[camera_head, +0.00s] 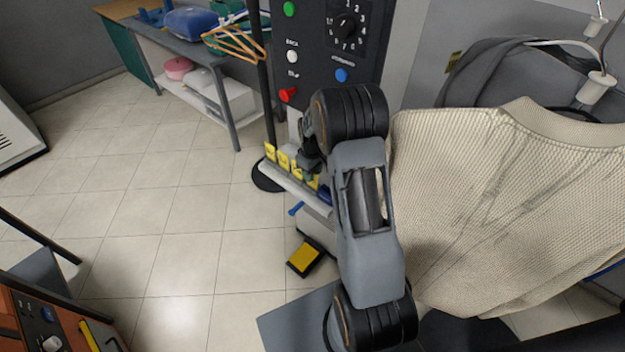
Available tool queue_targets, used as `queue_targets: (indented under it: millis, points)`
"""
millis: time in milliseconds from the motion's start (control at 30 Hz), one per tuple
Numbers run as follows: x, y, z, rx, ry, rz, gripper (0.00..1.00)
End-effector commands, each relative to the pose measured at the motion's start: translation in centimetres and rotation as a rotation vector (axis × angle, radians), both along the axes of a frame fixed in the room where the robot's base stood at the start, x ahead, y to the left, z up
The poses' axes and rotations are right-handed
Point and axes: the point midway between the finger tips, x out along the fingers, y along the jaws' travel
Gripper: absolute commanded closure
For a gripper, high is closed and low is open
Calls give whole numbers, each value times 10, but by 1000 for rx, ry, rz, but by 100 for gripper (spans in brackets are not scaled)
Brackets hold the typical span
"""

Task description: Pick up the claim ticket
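Several small yellow cards (283,158) with dark marks stand in a row along a pale narrow ledge (292,188) below the control panel. They look like claim tickets, but I cannot read them. My gripper (308,172) is at the right end of this row, close to the rightmost cards and partly covering them. It is small, dark and half hidden by my wrist, so I cannot tell whether its fingers are open or touch a card.
A dark control panel (318,60) with coloured buttons and a dial rises behind my arm. A beige knit garment (500,200) hangs close on the right. A black pole (264,80) stands left of the ledge. A yellow-topped pedal (305,258) lies below. The tiled floor at left is clear.

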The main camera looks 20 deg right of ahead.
Motion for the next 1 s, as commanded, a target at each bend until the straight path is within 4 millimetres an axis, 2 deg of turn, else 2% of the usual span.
queue_targets:
  millis: [200,467,867,1000]
  points:
    - [0,0,-20,0,0,0,64]
    - [0,0,-22,0,-1,0,64]
    - [0,0,-21,0,-1,0,100]
    - [0,0,-21,0,-1,0,100]
